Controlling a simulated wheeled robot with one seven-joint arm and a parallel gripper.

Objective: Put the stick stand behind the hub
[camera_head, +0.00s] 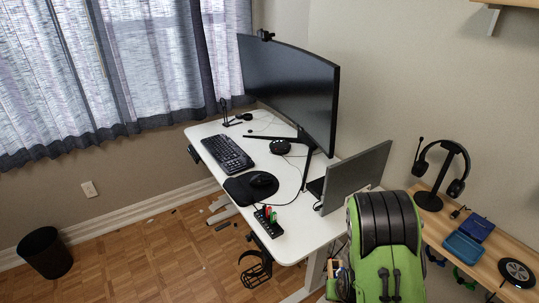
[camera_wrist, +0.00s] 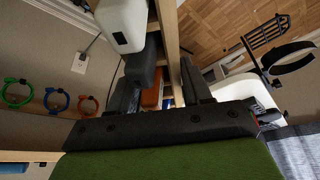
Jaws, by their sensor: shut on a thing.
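A small black rack with upright red and green sticks (camera_head: 269,216) stands at the desk's near front corner. A cable lies next to it, toward the laptop. I cannot tell stick stand from hub there; the coloured tops also show small in the wrist view (camera_wrist: 268,118). My gripper (camera_wrist: 166,68) shows in the wrist view, its dark fingers pointing away from the camera, beyond the desk's edge. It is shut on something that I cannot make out. An orange piece (camera_wrist: 152,96) shows between the fingers. In the head view my green arm hides the gripper.
The white desk (camera_head: 301,238) holds a keyboard (camera_head: 227,153), mouse (camera_head: 262,179), round black device (camera_head: 280,147), monitor (camera_head: 290,84) and laptop (camera_head: 357,178). A wooden side table (camera_head: 438,226) carries a headset stand (camera_head: 430,200) and blue tray (camera_head: 463,246). The desk's near right corner is clear.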

